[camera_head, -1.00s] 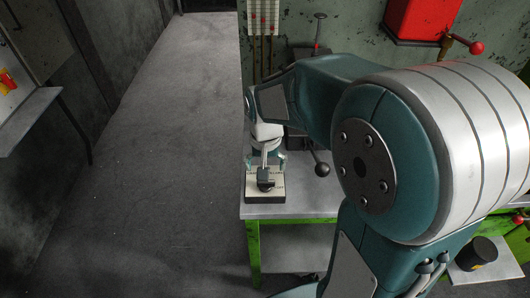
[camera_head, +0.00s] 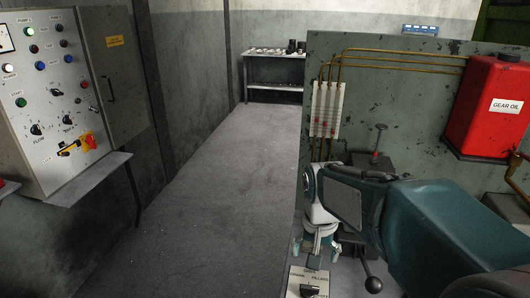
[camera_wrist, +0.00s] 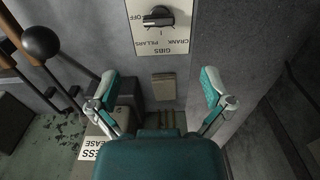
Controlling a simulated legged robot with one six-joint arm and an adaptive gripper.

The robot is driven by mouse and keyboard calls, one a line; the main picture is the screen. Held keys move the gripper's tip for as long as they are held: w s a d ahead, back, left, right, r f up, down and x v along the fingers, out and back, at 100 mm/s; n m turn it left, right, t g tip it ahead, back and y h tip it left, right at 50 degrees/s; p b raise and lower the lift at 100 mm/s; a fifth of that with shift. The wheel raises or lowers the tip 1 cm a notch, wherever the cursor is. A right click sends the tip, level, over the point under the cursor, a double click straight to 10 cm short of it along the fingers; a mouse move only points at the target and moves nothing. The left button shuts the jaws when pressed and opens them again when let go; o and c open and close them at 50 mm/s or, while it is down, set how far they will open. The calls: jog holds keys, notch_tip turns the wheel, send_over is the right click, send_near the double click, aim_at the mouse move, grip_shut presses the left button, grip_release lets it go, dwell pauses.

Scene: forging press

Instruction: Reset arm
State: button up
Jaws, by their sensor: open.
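My gripper (camera_head: 318,248) is open and empty, low in the middle of the head view. In the wrist view its two teal-padded fingers stand wide apart (camera_wrist: 160,84), with nothing between them. A black rotary knob (camera_wrist: 158,17) sits on a pale label plate (camera_wrist: 172,46) marked OFF, GIBS, PILLARS and CRANK, beyond the fingertips and not touched by them. The knob also shows at the bottom edge of the head view (camera_head: 309,291), just below my gripper. My teal arm reaches in from the right and hides part of the bench area.
Black-ball levers (camera_wrist: 41,42) stand close on the left in the wrist view; one ball (camera_head: 373,285) shows in the head view. A red gear oil tank (camera_head: 492,108) hangs at right. A control panel (camera_head: 48,95) is at left. The floor aisle (camera_head: 215,190) is clear.

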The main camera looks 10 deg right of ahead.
jog(key=s+r+n+t, duration=0.1)
jog(key=s+r+t, duration=0.1)
jog(key=s, duration=0.5)
jog(key=s+r+n+t, duration=0.2)
jog(key=s+r+t, duration=0.1)
jog(key=s, duration=0.3)
jog(key=shift+s+r+n+t, duration=0.3)
jog(key=shift+s, duration=0.05)
